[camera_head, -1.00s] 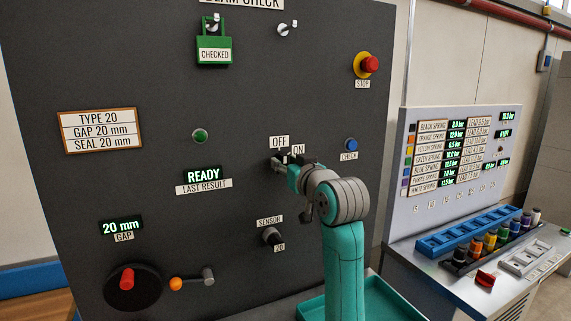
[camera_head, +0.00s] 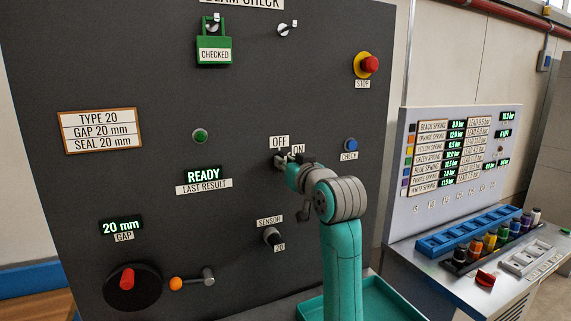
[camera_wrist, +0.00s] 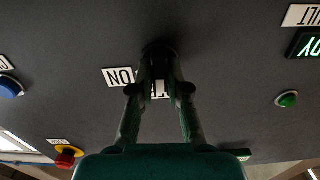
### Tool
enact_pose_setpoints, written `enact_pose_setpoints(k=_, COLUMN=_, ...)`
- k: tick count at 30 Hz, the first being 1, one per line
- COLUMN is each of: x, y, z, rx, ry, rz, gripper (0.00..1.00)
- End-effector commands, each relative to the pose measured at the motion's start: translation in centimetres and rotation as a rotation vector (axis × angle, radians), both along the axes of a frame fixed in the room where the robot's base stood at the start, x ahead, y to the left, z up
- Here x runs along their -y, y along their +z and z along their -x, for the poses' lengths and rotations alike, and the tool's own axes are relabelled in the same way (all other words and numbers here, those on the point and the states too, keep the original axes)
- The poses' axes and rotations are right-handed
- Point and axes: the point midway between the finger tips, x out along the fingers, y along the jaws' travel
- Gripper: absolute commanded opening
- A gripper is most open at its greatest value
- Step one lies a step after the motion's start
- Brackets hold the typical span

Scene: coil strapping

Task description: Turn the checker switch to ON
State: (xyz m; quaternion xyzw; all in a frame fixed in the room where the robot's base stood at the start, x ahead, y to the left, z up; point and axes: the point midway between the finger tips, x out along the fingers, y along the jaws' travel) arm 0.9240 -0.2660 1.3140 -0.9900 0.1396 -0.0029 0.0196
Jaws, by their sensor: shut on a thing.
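The checker switch, a dark knob (camera_wrist: 160,56), sits on the dark panel (camera_head: 255,110) under the OFF label (camera_head: 279,142) and the ON label (camera_head: 298,150). My gripper (camera_head: 279,161) is at the knob in the head view, and my arm hides most of the switch there. In the wrist view, which is upside down, my gripper (camera_wrist: 160,85) is shut on the knob with one finger on each side. The ON label shows beside the fingers, and the OFF label is mostly hidden behind them. I cannot tell which label the knob points to.
A blue CHECK button (camera_head: 351,144) and a red STOP button (camera_head: 369,64) are to the right. A green button (camera_head: 200,136) and the READY display (camera_head: 203,174) are to the left. The SENSOR knob (camera_head: 272,236) is below. A teal tray (camera_head: 385,300) is behind my arm.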

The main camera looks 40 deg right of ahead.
Motion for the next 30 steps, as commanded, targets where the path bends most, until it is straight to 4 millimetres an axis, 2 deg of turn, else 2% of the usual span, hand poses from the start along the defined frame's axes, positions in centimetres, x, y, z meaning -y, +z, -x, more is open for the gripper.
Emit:
enact_pose_setpoints(k=8, x=0.08, y=-0.04, z=0.01, rx=0.046, ry=0.000, rz=-0.163, gripper=0.00)
enact_pose_setpoints(k=30, x=0.31, y=-0.20, z=0.08, rx=0.227, ry=-0.001, rz=-0.793, gripper=0.00)
